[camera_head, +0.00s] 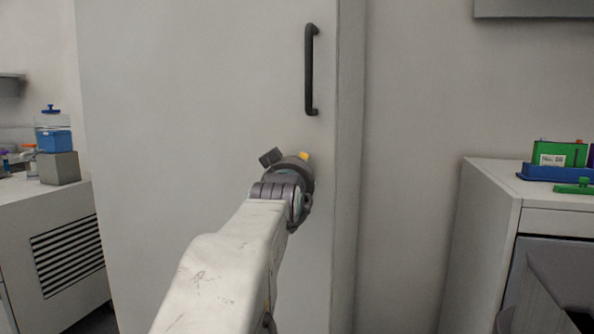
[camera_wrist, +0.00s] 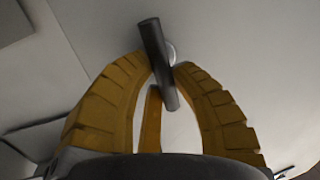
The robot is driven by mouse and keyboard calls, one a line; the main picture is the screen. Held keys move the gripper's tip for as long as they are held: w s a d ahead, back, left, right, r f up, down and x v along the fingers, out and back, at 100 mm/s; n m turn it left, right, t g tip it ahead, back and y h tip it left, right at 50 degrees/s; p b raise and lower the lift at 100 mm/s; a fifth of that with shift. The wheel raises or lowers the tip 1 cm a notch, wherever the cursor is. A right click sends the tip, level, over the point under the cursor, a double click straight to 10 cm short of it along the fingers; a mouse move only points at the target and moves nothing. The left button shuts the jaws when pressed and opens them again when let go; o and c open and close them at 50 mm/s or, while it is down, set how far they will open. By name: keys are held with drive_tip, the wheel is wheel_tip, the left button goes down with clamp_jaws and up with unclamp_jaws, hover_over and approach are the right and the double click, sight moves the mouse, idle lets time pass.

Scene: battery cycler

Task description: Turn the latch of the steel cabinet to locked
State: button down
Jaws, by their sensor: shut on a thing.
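The steel cabinet (camera_head: 200,100) is a tall pale door facing me, shut, with a dark vertical bar handle (camera_head: 310,70) near its right edge. My gripper (camera_head: 303,157) is at the door below this handle; my own arm covers most of it. In the wrist view my gripper (camera_wrist: 163,64) has its yellow fingers closed on the latch (camera_wrist: 152,40), a dark bar in front of a pale round base on the door. The bar runs slightly tilted from upper left to lower right in that view.
A low counter on the left carries a blue-lidded container (camera_head: 52,130) and a grey block (camera_head: 58,168). A white cabinet (camera_head: 485,200) on the right carries a blue tray with green items. Bare wall lies between it and the steel cabinet.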

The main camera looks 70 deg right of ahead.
drive_tip(key=shift+w+r+n, duration=0.1)
drive_tip(key=shift+r+n, duration=0.25)
drive_tip(key=shift+n, duration=0.85)
drive_tip(key=c, duration=1.5)
unclamp_jaws()
drive_tip(key=o, duration=0.5)
drive_tip(key=shift+f, duration=0.15)
drive_tip(key=shift+a, duration=0.1)
drive_tip(key=a, duration=0.4)
drive_tip(key=s+a, duration=0.1)
drive_tip(key=a, duration=0.2)
drive_tip(key=s+a, duration=0.1)
drive_tip(key=a, duration=0.3)
drive_tip(key=shift+s+a+r, duration=0.25)
drive_tip(key=shift+a, duration=0.05)
drive_tip(key=shift+o, duration=0.3)
